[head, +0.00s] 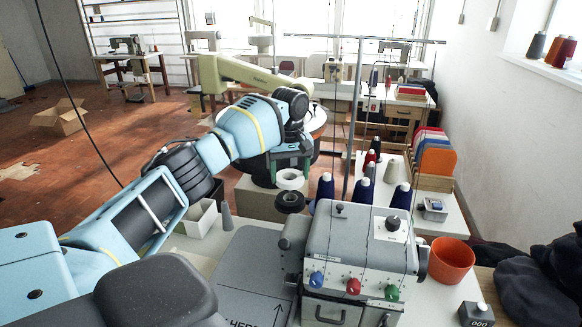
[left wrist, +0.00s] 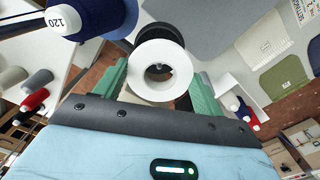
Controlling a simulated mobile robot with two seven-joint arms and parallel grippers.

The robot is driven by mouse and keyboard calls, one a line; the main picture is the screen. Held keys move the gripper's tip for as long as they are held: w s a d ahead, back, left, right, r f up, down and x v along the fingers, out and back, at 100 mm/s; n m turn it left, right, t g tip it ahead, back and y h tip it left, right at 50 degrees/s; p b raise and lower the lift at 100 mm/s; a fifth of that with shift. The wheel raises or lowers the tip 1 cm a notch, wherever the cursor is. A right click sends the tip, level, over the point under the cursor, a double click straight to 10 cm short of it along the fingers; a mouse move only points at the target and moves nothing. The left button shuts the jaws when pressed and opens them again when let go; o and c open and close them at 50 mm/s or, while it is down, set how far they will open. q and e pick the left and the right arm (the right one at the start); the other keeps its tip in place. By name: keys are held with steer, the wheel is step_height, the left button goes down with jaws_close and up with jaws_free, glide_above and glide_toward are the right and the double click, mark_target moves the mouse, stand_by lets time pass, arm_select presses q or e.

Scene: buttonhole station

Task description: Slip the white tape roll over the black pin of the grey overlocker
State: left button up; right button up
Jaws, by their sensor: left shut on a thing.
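The grey overlocker (head: 360,250) stands on the table at the lower right of the head view. My left gripper (head: 290,172) is shut on the white tape roll (head: 290,184), its green fingers on either side. In the left wrist view, the white tape roll (left wrist: 178,64) shows face-on between the fingers, its hole open to the camera. A black round part (head: 290,204) is just below the roll, at the overlocker's left side. A dark shape shows in the roll's hole. I cannot tell whether the roll is around the black pin or only over it. My right gripper is not in view.
Several dark blue thread cones (head: 363,190) stand behind the overlocker. An orange pot (head: 452,261) is at its right. A small grey cone (head: 227,216) and an open white box (head: 199,217) are to its left. A thread stand pole (head: 354,120) rises behind my gripper.

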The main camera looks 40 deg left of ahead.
mark_target(290, 199)
arm_select(q)
steer(key=shift+f, duration=2.5)
steer(key=o, duration=1)
step_height(290, 199, up, 8)
steer(key=shift+f+p, duration=0.15)
steer(key=shift+p, duration=0.15)
